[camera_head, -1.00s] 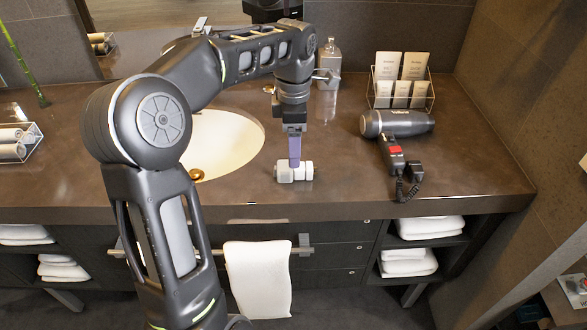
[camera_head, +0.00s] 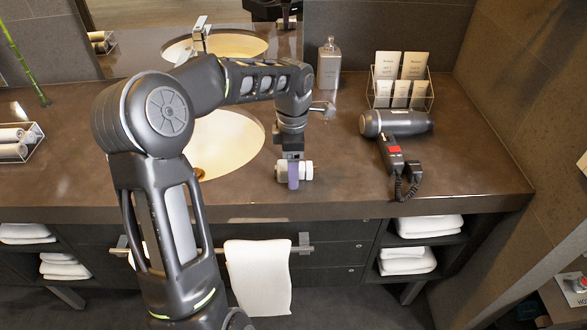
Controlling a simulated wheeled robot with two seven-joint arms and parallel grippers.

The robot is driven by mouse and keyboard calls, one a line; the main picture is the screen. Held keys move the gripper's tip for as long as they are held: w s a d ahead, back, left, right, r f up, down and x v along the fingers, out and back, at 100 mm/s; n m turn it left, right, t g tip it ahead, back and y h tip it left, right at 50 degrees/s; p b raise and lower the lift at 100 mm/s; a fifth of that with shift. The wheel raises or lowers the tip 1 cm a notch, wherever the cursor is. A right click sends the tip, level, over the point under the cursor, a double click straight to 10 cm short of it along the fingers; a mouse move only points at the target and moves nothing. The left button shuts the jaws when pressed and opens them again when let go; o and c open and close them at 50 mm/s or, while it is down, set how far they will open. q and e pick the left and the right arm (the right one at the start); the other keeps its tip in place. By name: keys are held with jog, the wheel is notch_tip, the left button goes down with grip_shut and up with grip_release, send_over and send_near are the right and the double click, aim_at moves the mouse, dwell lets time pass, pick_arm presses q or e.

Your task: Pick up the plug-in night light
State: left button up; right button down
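The night light (camera_head: 308,171) is a small white, rounded piece lying on the brown counter, right of the sink. My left gripper (camera_head: 293,178) points straight down over it. A purple finger covers the middle of the night light, and white parts show on both sides of it. The other finger is hidden, so I cannot tell whether the gripper is open or shut on it. My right gripper is not in view.
The sink basin (camera_head: 224,145) lies to the left, partly behind my arm. A black hair dryer (camera_head: 398,122) with a coiled cord lies to the right. A bottle (camera_head: 329,65) and a wire card rack (camera_head: 401,88) stand behind. The counter's front edge is close.

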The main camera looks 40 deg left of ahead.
pick_arm(q)
jog(key=shift+f, duration=0.15)
jog(key=shift+c, duration=0.3)
jog(key=c, duration=1.5)
jog(key=shift+o, duration=0.2)
notch_tip(320, 180, up, 10)
jog(key=shift+r+b, duration=0.1)
jog(key=shift+b, duration=0.3)
